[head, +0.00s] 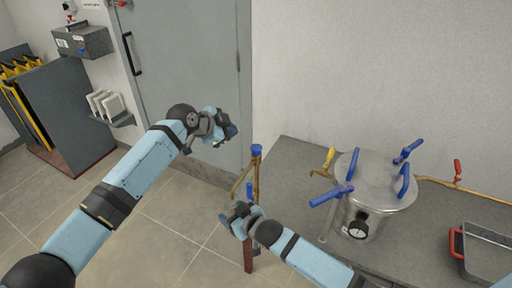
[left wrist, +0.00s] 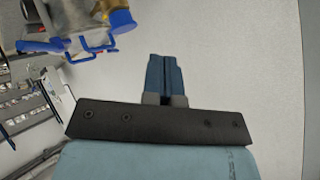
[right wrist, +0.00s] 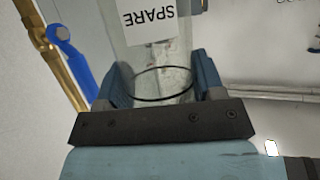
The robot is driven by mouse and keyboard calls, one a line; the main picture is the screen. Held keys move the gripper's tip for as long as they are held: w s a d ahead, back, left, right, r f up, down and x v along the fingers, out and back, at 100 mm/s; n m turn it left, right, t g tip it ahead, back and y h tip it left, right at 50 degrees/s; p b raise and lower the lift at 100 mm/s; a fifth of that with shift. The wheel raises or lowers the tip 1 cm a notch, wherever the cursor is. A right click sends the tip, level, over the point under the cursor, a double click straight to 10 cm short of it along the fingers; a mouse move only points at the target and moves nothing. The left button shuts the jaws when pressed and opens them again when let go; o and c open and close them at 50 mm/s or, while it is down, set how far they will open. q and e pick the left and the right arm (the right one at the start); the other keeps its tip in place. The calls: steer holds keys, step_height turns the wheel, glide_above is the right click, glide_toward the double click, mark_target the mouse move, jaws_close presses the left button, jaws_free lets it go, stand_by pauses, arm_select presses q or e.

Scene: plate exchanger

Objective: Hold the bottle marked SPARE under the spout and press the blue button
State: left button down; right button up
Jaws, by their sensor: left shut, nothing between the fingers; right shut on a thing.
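The clear bottle marked SPARE (right wrist: 148,70) is between the fingers of my right gripper (right wrist: 155,85), with its white label facing the camera. My right gripper (head: 238,212) is shut on it, below and left of the brass pipe (head: 256,175). The bottle cannot be made out clearly in the head view. A round blue cap (head: 256,150), which looks like the button, tops the pipe; it also shows in the left wrist view (left wrist: 121,21). My left gripper (head: 230,131) is shut and empty, up and left of the cap. I cannot make out the spout's opening.
A metal vessel (head: 370,195) with blue handles and a gauge stands on the grey bench (head: 295,165). A metal tray (head: 488,252) with a red handle is at right. A grey door (head: 185,60) is behind my left arm.

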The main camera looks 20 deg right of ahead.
mark_target(257, 149)
arm_select(q)
steer(key=s+d+r+m+y, duration=0.1)
steer(key=s+d+r+m, duration=0.1)
steer(key=d+r, duration=0.4)
steer(key=shift+s+d+m+g, duration=0.4)
steer(key=shift+s+d, duration=0.05)
steer(key=shift+d, duration=0.05)
steer(key=shift+f, duration=4.35)
steer(key=shift+f, duration=0.1)
steer(key=shift+f, duration=0.3)
steer(key=shift+f, duration=0.5)
stand_by(1.7)
